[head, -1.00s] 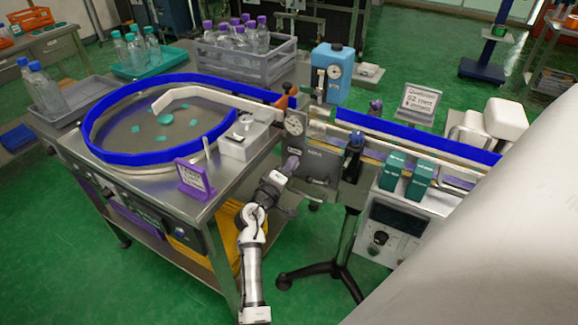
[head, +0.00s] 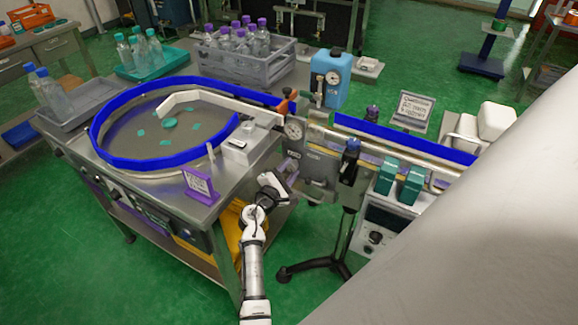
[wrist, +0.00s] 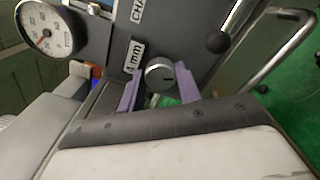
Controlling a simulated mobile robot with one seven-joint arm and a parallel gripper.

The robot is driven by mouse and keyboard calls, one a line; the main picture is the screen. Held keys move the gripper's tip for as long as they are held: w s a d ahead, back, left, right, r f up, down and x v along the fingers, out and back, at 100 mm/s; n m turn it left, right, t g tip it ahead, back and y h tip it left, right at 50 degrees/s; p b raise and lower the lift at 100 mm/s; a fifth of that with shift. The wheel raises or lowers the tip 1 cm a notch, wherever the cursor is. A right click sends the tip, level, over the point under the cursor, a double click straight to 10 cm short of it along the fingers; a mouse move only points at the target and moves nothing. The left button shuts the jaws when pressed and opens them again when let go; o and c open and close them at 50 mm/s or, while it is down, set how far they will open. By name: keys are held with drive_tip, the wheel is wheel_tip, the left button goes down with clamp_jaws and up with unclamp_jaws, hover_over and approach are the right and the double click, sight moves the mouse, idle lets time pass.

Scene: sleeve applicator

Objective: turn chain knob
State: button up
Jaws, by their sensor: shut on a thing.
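The chain knob (wrist: 159,74) is a round grey knob with a dark pointer mark, on a dark grey panel beside a "4 mm" label and a partly cut-off label starting "CHA". My gripper (wrist: 157,86) has a purple finger on each side of the knob and is shut on it in the wrist view. In the head view my gripper (head: 288,170) reaches the front of the machine's grey housing (head: 318,172), below the round dial. The knob itself is too small and covered to make out there.
A white dial gauge (wrist: 43,27) is at upper left in the wrist view, and a black ball-ended lever (wrist: 217,42) is right of the knob. The round table with its blue rim (head: 137,160) and a purple-framed sign (head: 200,187) stand left of my arm.

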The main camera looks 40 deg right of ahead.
drive_tip(key=n+p, duration=0.2)
drive_tip(key=n, duration=0.2)
drive_tip(key=shift+r+n+p, duration=0.15)
drive_tip(key=shift+n+p, duration=0.15)
drive_tip(key=shift+p, duration=0.1)
drive_tip(key=n+p, duration=0.2)
drive_tip(key=n, duration=0.1)
drive_tip(key=shift+n, duration=0.4)
drive_tip(key=n+p, duration=0.1)
drive_tip(key=n, duration=0.2)
drive_tip(key=shift+n, duration=0.3)
drive_tip(key=shift+w+n, duration=0.1)
drive_tip(key=shift+n, duration=2.1)
drive_tip(key=o, duration=1)
